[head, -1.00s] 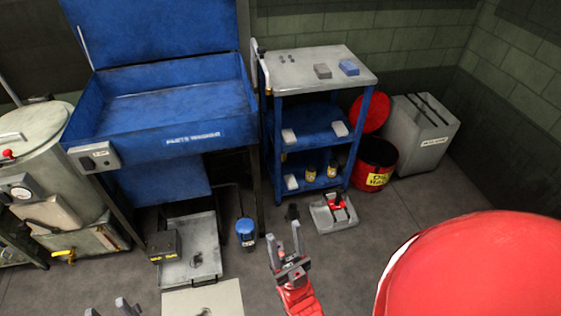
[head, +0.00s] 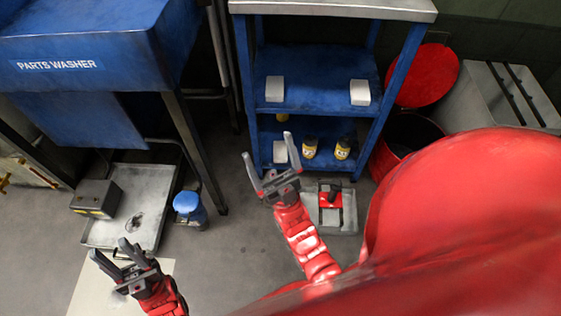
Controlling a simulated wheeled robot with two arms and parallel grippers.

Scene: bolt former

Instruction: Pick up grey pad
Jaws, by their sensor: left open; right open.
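The grey pad is not in view now; only the front edge of the cart's grey top (head: 335,9) shows at the upper frame edge. My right gripper (head: 267,150) is open and empty, with its fingers spread in front of the cart's lower shelf in the picture. My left gripper (head: 111,250) is open and empty at the lower left, over the floor by the metal tray.
The blue cart (head: 393,95) holds yellow-labelled bottles (head: 342,148) low down. A red bin (head: 403,140) stands right of it. The blue parts washer (head: 85,40), a grey tray (head: 150,195) and a blue container (head: 188,206) are at left.

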